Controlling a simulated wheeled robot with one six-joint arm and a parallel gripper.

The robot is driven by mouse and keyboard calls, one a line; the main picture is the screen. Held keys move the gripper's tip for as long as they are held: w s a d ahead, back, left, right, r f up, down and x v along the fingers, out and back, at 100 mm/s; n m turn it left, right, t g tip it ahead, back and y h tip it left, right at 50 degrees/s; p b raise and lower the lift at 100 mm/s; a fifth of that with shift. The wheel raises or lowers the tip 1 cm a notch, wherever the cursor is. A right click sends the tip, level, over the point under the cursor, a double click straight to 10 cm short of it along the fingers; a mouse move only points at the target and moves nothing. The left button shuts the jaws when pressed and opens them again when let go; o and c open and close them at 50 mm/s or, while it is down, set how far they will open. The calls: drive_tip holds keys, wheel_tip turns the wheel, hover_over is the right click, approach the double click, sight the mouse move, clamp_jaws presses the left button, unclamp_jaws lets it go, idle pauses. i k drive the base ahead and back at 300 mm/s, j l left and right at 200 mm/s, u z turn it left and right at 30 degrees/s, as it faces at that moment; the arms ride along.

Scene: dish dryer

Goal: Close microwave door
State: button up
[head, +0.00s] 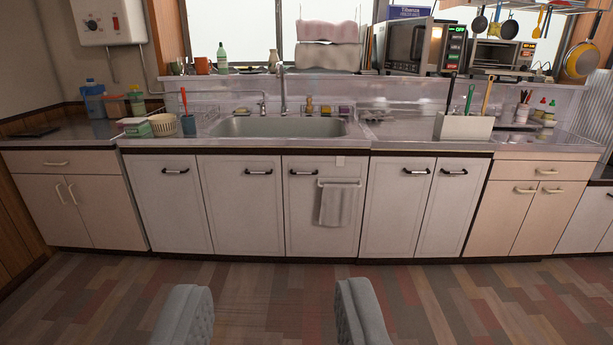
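A silvery microwave (438,45) stands on the raised shelf behind the counter, right of the sink. Its control panel with a green display is on its right side. A dark panel on its left looks like the door (408,42) swung out, but it is too small to be sure of its angle. My gripper (272,312) shows as two grey padded fingers at the bottom of the view. The fingers are wide apart with only floor between them. It is far from the microwave and touches nothing.
A second oven (494,53) stands right of the microwave. A white holder (463,127) with upright utensils is on the counter below it. Utensils and pans hang at the upper right. A towel (338,205) hangs on a cabinet door. The floor (270,280) before the cabinets is clear.

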sight(400, 43)
drive_tip(key=i+l+u, duration=0.15)
drive_tip(key=i+l, duration=0.2)
drive_tip(key=i, duration=0.25)
drive_tip(key=i+l+u, duration=0.15)
drive_tip(key=i+l, duration=0.3)
drive_tip(key=l+z, duration=0.1)
drive_tip(key=l, duration=0.35)
drive_tip(key=i+l+z, duration=0.15)
drive_tip(key=l, duration=0.25)
drive_tip(key=i+l+z, duration=0.1)
drive_tip(key=l, duration=0.35)
drive_tip(key=i+l+z, duration=0.1)
drive_tip(key=l, duration=0.3)
drive_tip(key=i+l, duration=0.1)
drive_tip(key=i, duration=0.75)
